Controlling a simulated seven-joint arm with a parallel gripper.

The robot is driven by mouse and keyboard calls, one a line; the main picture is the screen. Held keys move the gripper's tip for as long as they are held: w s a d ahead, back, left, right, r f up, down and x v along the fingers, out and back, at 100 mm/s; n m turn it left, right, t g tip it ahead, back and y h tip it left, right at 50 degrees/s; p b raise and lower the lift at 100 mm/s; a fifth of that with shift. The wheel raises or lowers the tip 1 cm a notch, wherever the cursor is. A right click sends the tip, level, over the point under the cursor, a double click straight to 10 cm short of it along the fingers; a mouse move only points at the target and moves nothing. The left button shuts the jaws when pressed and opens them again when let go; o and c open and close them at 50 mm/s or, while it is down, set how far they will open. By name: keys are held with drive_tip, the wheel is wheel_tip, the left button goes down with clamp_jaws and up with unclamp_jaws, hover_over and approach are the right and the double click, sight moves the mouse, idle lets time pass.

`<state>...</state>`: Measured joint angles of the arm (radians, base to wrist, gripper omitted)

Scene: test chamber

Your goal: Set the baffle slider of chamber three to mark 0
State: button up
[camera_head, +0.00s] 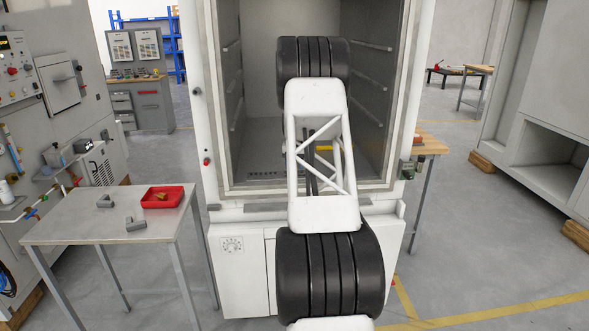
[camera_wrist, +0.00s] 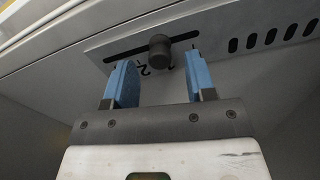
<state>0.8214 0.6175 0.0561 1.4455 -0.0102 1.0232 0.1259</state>
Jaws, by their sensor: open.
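The baffle slider's dark round knob (camera_wrist: 160,49) sits in a black slot (camera_wrist: 125,52) on a grey plate in the wrist view. Printed marks 2 (camera_wrist: 146,71) and 1 (camera_wrist: 171,69) show tilted beside the slot, near the knob. The knob's exact setting is hard to tell, and no 0 is readable. My gripper (camera_wrist: 160,72) is open, with one blue finger on each side of the knob in the picture. Whether either finger touches it is unclear. In the head view my arm reaches into the open chamber (camera_head: 265,150) and hides the gripper and slider.
Oval vent holes (camera_wrist: 273,37) lie right of the slot. The chamber's side walls carry rack rails (camera_head: 375,90). A table (camera_head: 85,228) at left holds a red tray (camera_head: 162,197) and grey brackets (camera_head: 136,223). A wooden-topped table (camera_head: 428,145) stands at right.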

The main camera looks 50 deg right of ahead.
drive_tip(key=shift+f, duration=0.8)
clamp_jaws()
